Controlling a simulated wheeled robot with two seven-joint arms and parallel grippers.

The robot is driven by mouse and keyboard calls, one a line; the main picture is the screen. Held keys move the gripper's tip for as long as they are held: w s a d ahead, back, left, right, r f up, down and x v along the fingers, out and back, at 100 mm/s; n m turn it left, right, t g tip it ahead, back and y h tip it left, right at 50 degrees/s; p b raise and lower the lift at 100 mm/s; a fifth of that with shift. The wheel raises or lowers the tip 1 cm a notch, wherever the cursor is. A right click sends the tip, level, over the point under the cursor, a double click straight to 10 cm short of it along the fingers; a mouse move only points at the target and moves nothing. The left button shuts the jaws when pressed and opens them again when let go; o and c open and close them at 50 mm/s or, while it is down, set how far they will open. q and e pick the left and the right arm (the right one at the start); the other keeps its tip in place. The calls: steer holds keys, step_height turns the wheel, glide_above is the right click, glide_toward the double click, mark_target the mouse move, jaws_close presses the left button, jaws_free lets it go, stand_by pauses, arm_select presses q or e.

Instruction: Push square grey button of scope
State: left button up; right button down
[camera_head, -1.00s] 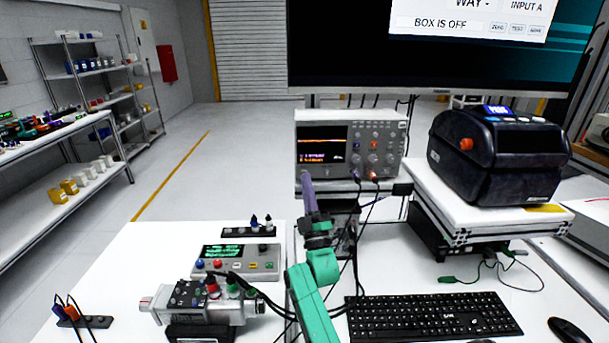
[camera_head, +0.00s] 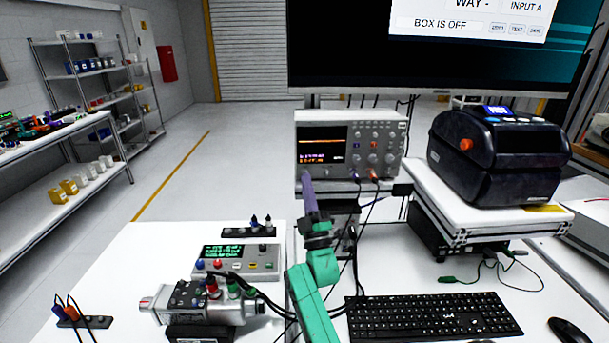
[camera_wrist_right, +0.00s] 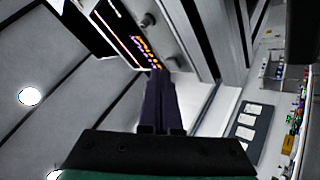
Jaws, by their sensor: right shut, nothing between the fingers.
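The scope (camera_head: 350,118) is a light grey box with a lit dark screen on the left of its front and knobs on the right. It also shows in the right wrist view, with its screen (camera_wrist_right: 108,28) at upper left. My right gripper (camera_head: 306,174) is shut and empty, its thin purple fingers pointing up at the lower left corner of the scope's front. In the right wrist view the fingertips (camera_wrist_right: 160,76) are close to the front panel below the screen; I cannot tell whether they touch. I cannot make out the square grey button; the fingers may cover it. My left gripper is out of view.
A large monitor (camera_head: 420,60) stands behind the scope. A black printer (camera_head: 495,160) stands to the right. A keyboard (camera_head: 435,317), a small meter box (camera_head: 237,262) and a motor unit (camera_head: 200,305) lie in front. Cables hang close to my right arm.

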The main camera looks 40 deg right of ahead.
stand_by(0.3)
steer(key=shift+w+d+b, duration=0.2)
steer(key=shift+w+b, duration=0.05)
steer(key=shift+b, duration=0.15)
steer(key=shift+w, duration=0.1)
steer(key=shift+d, duration=0.1)
steer(key=s+a+p, duration=0.3)
steer(key=s+a, duration=0.1)
steer(key=s, duration=0.1)
steer(key=shift+s+a+p, duration=0.15)
steer(key=shift+s+p, duration=0.1)
steer(key=shift+p, duration=0.05)
stand_by(0.6)
